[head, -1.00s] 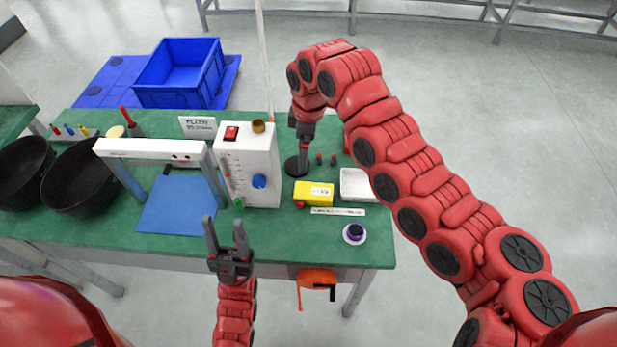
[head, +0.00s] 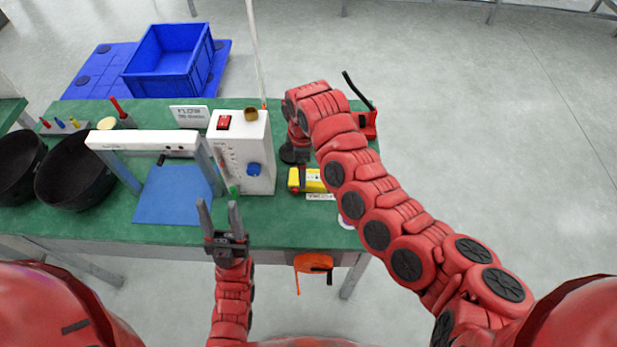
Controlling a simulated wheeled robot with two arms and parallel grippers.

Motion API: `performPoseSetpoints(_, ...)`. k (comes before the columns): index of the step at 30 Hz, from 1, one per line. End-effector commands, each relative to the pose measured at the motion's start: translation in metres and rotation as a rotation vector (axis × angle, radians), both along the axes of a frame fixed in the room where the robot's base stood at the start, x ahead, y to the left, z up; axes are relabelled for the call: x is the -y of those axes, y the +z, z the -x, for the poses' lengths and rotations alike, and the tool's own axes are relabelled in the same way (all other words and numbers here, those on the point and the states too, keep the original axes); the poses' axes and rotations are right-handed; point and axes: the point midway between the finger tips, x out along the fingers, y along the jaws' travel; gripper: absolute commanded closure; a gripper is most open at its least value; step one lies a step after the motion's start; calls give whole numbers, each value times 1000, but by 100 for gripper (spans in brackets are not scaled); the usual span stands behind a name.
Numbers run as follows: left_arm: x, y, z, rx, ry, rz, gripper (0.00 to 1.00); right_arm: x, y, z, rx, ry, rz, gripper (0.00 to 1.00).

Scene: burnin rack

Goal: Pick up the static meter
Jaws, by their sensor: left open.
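A small yellow device with a red end (head: 308,180), which looks like the static meter, lies on the green bench right of the white box. My right arm covers its right side. My right arm reaches over the bench from the right. Its gripper is mostly hidden by its own links near a dark round object behind the yellow device, so its jaws cannot be made out. My left gripper (head: 218,216) is open and empty. It points forward near the front edge of the bench, left of the yellow device and apart from it.
The white box with a red switch (head: 243,150) stands mid-bench. Left of it are a white-topped frame (head: 145,140) over a blue mat (head: 170,205) and black bowls (head: 72,178). A red tool with a black lever (head: 368,124) stands at the far right. An orange item (head: 313,263) hangs in front.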

Motion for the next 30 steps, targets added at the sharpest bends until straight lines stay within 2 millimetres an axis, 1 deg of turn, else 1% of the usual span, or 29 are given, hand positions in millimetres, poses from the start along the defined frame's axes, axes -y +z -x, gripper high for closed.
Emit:
performPoseSetpoints(5, 0, 12, 0, 0, 0, 0, 50, 1, -13, 1, -5, 0, 1, 0)
performPoseSetpoints(8, 0, 22, 0, 0, 0, 0, 50, 1, -29, 0, -6, 2, 1, 0)
performPoseSetpoints(9, 0, 21, 0, 0, 0, 0, 50, 1, -38, 1, -7, 3, 3, 0)
performPoseSetpoints(12, 0, 23, 0, 0, 0, 0, 50, 1, -50, 0, -3, 0, 0, 0)
performPoseSetpoints(18, 0, 22, 0, 0, 0, 0, 50, 1, -53, -1, -1, -1, -2, 0)
performPoseSetpoints(19, 0, 22, 0, 0, 0, 0, 50, 1, -53, -1, -1, -1, -2, 2)
performPoseSetpoints(23, 0, 22, 0, 0, 0, 0, 50, 1, -52, -1, -1, -1, -2, 25)
performPoseSetpoints(24, 0, 22, 0, 0, 0, 0, 50, 1, -52, -1, -1, -1, -2, 32)
performPoseSetpoints(26, 0, 22, 0, 0, 0, 0, 50, 2, -52, -1, -1, -1, -2, 43)
performPoseSetpoints(27, 0, 22, 0, 0, 0, 0, 50, 2, -52, -1, -1, -1, -2, 50)
performPoseSetpoints(29, 0, 22, 0, 0, 0, 0, 50, 1, -52, -1, -1, -1, -2, 61)
performPoseSetpoints(30, 0, 22, 0, 0, 0, 0, 50, 2, -52, -1, -1, -1, -2, 68)
